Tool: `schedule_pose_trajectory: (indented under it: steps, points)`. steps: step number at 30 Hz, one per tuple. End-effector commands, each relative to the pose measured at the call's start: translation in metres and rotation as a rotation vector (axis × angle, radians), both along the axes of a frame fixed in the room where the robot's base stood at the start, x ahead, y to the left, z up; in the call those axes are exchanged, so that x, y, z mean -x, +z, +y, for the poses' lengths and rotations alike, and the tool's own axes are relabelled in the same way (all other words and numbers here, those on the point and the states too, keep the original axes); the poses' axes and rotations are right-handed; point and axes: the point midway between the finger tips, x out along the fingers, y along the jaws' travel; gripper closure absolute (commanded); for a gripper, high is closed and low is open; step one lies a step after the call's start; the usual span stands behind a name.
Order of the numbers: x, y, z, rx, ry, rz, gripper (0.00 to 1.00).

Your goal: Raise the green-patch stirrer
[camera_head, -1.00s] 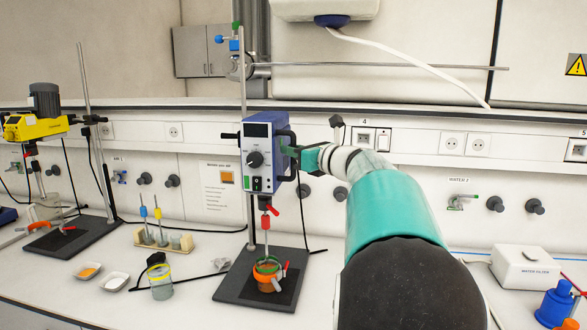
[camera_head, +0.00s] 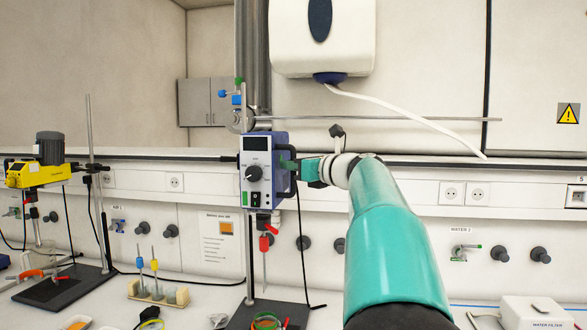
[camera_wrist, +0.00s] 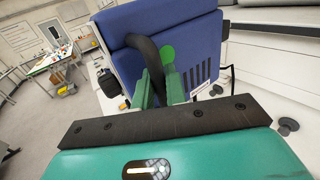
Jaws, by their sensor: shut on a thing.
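The blue overhead stirrer (camera_head: 267,145) hangs on a vertical stand rod, its top just below the rod's upper clamp. A green patch (camera_wrist: 167,54) shows on its blue housing in the wrist view. My gripper (camera_head: 297,167) is at its right side, shut on the black handle (camera_wrist: 146,50); the green fingers also show in the wrist view (camera_wrist: 159,84). The stirring shaft (camera_head: 264,270) hangs under the stirrer, with its lower end above the orange-rimmed beaker (camera_head: 267,321), which is cut by the bottom edge.
A yellow stirrer (camera_head: 38,174) on another stand is at the left. A small rack (camera_head: 158,293) with blue and yellow handled tools stands between. A horizontal rod (camera_head: 400,119) crosses above my arm. A white filter box (camera_head: 535,314) is at lower right.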

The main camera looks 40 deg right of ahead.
Motion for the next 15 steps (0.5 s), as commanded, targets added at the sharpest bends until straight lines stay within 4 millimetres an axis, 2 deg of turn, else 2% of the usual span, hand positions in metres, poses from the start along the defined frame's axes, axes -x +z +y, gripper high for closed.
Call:
schedule_pose_trajectory:
  steps: [1,5,6,7,15]
  points:
    - [0.0012,0.0080,0.0010,0.005,-0.004,-0.014,1.00]
    - [0.0015,0.0091,0.0012,0.005,-0.005,-0.016,1.00]
    - [0.0015,0.0093,0.0012,0.005,-0.005,-0.017,0.84]
    - [0.0016,0.0093,0.0013,0.005,-0.005,-0.017,0.81]
    - [0.0017,0.0060,0.0006,0.004,-0.004,-0.011,0.81]
